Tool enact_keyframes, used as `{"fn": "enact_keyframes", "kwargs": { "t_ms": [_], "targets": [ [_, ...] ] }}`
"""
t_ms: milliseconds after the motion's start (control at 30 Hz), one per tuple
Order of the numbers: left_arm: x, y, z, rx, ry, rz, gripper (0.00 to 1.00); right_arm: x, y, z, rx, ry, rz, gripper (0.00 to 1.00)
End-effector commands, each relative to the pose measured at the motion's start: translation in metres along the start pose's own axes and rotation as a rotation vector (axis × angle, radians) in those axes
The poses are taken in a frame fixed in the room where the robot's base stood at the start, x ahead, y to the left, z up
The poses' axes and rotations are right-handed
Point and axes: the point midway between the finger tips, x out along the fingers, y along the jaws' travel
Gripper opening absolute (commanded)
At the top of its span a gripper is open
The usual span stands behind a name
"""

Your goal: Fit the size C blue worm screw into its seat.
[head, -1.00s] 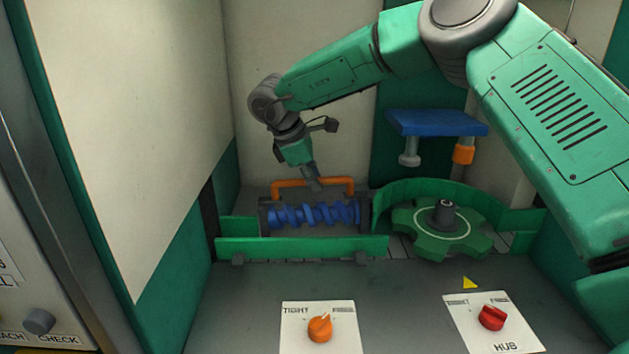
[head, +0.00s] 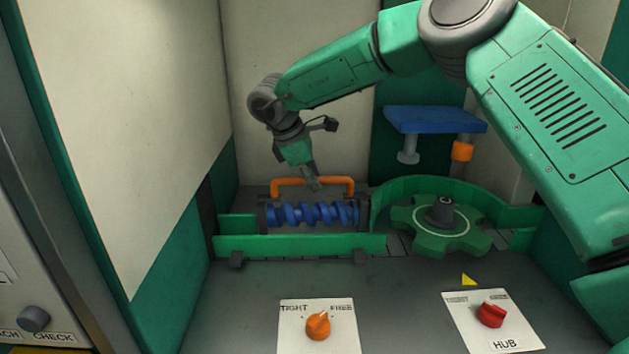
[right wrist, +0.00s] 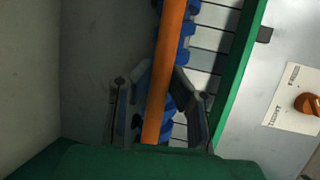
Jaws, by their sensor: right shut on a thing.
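The blue worm screw (head: 313,214) lies level between two dark end pieces, behind a low green wall (head: 300,245) in the head view. An orange handle (head: 290,182) arches above it. My right gripper (head: 313,184) comes down from above and is shut on the handle's top bar. In the right wrist view the orange handle (right wrist: 171,45) runs between the two fingers, and parts of the blue screw (right wrist: 187,30) show beneath. I cannot tell whether the screw is fully down in its seat. My left gripper is not in view.
A green gear wheel (head: 440,228) with a dark hub stands right of the screw, inside a curved green guard (head: 400,200). An orange knob (head: 318,326) marked TIGHT and FREE and a red HUB knob (head: 491,315) sit in front.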

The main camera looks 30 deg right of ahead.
Motion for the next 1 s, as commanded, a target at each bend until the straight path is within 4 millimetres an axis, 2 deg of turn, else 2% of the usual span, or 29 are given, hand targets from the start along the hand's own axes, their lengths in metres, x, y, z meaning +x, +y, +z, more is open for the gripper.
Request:
{"fn": "enact_keyframes", "kwargs": {
  "t_ms": [367, 400, 467, 800, 867, 1000],
  "targets": [
    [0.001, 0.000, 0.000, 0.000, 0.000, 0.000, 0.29, 0.003, -0.001, -0.002, -0.002, 0.002, -0.002, 0.00],
    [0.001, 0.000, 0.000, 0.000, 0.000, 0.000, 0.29, 0.003, -0.001, -0.003, -0.002, 0.002, -0.002, 0.19],
    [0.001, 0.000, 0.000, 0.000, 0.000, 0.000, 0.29, 0.003, -0.001, -0.002, -0.003, 0.001, -0.002, 0.36],
    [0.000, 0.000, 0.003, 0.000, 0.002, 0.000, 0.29, 0.002, -0.002, -0.001, -0.002, 0.001, -0.002, 0.36],
    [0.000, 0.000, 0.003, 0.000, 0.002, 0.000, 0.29, -0.003, -0.001, -0.001, -0.002, 0.001, -0.001, 0.36],
    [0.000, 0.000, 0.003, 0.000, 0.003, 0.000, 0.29, -0.025, 0.000, -0.002, -0.002, 0.002, 0.002, 0.36]
  ]
}}
